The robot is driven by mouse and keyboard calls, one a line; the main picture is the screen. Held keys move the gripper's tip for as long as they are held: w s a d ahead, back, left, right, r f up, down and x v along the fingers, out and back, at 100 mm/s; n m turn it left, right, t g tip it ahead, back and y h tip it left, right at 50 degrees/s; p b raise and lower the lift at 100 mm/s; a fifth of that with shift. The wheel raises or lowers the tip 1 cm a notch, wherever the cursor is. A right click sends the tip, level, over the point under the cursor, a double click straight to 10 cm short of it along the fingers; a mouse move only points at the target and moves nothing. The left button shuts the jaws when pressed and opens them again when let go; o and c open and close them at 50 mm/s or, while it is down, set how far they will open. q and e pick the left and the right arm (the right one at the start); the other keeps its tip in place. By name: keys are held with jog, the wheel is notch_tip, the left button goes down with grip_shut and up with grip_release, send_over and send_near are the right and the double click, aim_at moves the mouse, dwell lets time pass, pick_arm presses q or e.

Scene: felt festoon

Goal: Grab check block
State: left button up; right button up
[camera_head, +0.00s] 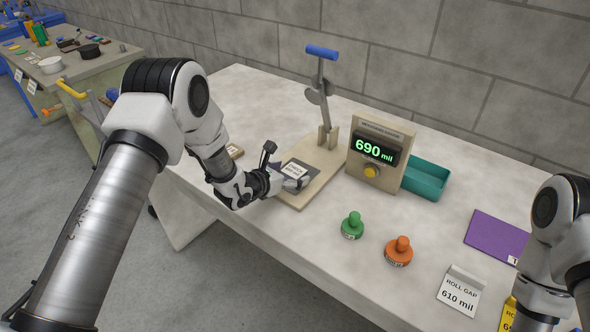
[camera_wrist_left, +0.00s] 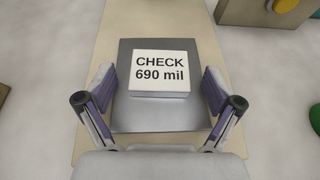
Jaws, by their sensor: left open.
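In the head view the block (camera_head: 297,170) is partly hidden by my left gripper. My left gripper (camera_wrist_left: 159,97) is open, with one purple-padded finger at each side of the block's label.
A gauge box (camera_head: 375,155) reading 690 mil stands right of the press, with a teal bin (camera_head: 427,180) beside it. Green (camera_head: 352,226) and orange (camera_head: 398,251) stamps, a "ROLL GAP 610 mil" card (camera_head: 460,291) and a purple felt sheet (camera_head: 496,237) lie further right.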

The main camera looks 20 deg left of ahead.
pick_arm(q)
jog(key=shift+s+r, duration=0.1)
jog(key=shift+s, duration=0.1)
jog(key=c, duration=1.4)
